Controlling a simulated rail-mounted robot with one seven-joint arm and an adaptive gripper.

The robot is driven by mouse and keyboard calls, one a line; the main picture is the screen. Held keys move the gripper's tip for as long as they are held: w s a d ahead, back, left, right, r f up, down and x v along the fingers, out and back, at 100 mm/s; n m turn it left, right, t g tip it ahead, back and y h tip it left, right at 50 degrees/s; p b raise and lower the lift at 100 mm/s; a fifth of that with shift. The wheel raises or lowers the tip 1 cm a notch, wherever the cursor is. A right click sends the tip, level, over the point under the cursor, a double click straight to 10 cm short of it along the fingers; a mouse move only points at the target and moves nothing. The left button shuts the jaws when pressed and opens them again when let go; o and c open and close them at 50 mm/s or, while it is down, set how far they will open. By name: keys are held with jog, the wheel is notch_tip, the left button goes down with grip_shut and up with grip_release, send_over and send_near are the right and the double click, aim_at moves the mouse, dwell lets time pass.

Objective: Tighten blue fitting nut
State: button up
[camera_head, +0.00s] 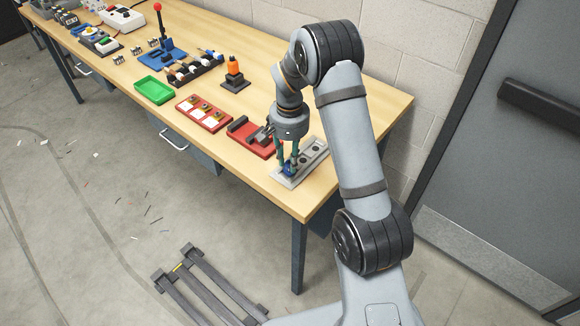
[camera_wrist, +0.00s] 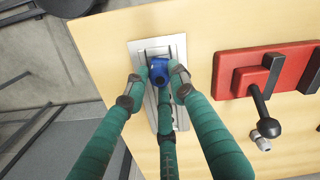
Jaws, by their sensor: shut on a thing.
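The blue fitting nut (camera_wrist: 160,70) is in the wrist view, seated on a light grey plate (camera_wrist: 181,48) near the table's end. In the head view the nut (camera_head: 288,170) shows at the near end of the plate (camera_head: 316,152), partly hidden by my fingers. My gripper (camera_wrist: 156,77) has green-sleeved fingers, with tips at the left and right sides of the nut and a third finger below it. My gripper (camera_head: 286,167) points down and is shut on the nut. The threads under the nut are hidden.
A red fixture with a dark lever (camera_wrist: 238,62) stands close beside the plate. Further left lie a red tray (camera_head: 204,113), a green tray (camera_head: 154,91) and an orange-topped piece on a dark base (camera_head: 233,68). The table's front edge and right corner are near the plate.

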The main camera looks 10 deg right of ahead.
jog(key=m+b, duration=0.1)
jog(key=m, duration=0.1)
jog(key=m+b, duration=0.1)
jog(key=m, duration=0.1)
jog(key=shift+f+m+b, duration=0.2)
jog(key=shift+m+b, duration=0.15)
jog(key=shift+m, duration=0.05)
jog(key=m+b, duration=0.2)
jog(key=m, duration=0.3)
jog(key=shift+b, duration=0.3)
jog(key=o, duration=0.5)
jog(key=shift+r, duration=0.2)
jog(key=shift+c, duration=0.2)
jog(key=o, duration=1.3)
jog(key=shift+c, duration=0.2)
jog(key=shift+r, duration=0.1)
notch_tip(320, 180, up, 7)
jog(key=p, duration=0.6)
